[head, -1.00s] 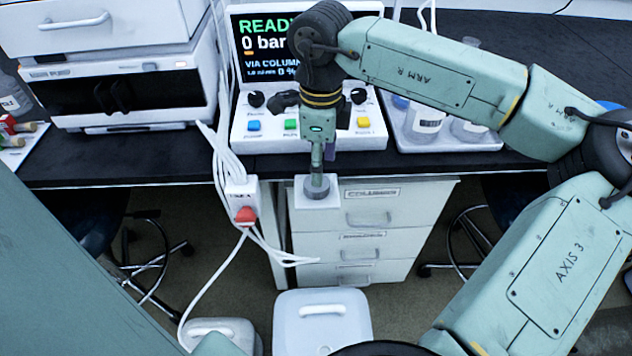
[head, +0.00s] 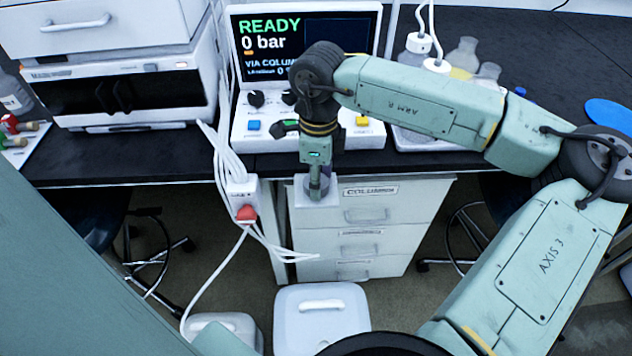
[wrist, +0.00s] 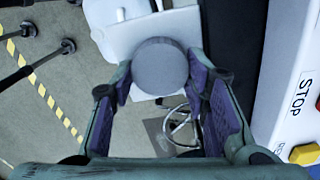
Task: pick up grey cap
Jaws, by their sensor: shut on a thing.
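The grey cap (wrist: 160,65) is a flat round disc in the wrist view, between the tips of the two purple-padded fingers. My gripper (wrist: 165,82) is shut on it. A white square piece (wrist: 122,40) shows behind the cap. In the head view my gripper (head: 319,180) points down just past the bench's front edge, over the white square piece (head: 303,197). The cap is small and mostly covered by the gripper there. I cannot tell whether the cap still touches the white piece.
The control console (head: 250,137) with its knobs, buttons and screen stands behind my gripper. Bottles (head: 415,50) in a tray are at right. A white drawer cabinet (head: 380,235) is below, with white cables (head: 228,155) to its left. A white can (head: 320,335) stands on the floor.

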